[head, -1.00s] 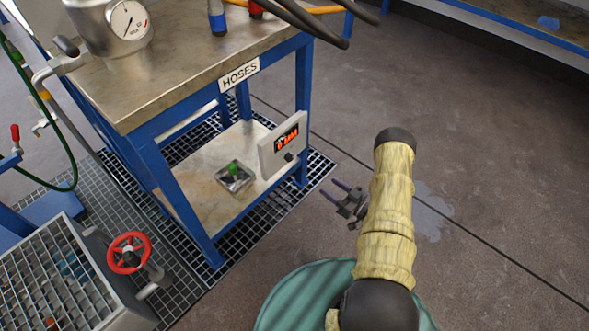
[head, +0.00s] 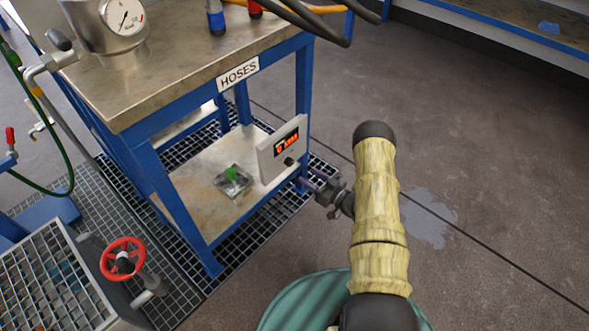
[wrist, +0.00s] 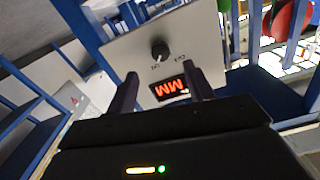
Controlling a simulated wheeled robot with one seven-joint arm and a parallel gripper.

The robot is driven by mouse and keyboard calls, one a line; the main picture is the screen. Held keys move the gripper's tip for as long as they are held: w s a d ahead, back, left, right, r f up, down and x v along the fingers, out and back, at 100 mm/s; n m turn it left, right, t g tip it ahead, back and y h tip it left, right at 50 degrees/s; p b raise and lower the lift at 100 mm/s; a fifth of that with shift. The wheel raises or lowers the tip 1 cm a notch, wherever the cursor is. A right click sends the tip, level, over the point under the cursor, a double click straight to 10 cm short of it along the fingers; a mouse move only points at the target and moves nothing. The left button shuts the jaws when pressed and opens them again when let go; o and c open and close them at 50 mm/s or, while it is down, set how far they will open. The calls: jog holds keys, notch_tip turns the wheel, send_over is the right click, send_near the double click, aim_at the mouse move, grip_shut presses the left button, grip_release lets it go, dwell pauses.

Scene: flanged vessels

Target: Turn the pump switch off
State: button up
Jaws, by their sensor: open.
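A pale control panel (head: 268,155) with a red lit display (head: 286,142) and a small black knob (head: 289,161) stands at the right edge of the bench's lower shelf. In the wrist view the knob (wrist: 160,52) appears upside down, with small unclear marks on either side and the red display (wrist: 170,89) below it. My gripper (head: 311,178) is close to the panel, low and to the right of the knob. In the wrist view my gripper (wrist: 160,78) is open and empty, its two dark fingers apart, with the knob seen just beyond and between the tips. I see no contact.
The blue-framed bench (head: 150,125) labelled HOSES surrounds the panel; its leg (head: 303,90) is close by. A small box with a green top (head: 232,180) sits on the lower shelf. A red handwheel (head: 123,258) is at lower left. The floor at right is open.

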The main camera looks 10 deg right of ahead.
aim_at(292, 164)
jog(key=b+x, duration=0.2)
jog(key=x, duration=0.6)
jog(key=shift+b, duration=0.35)
jog(key=shift+c, duration=0.2)
jog(key=c, duration=0.9)
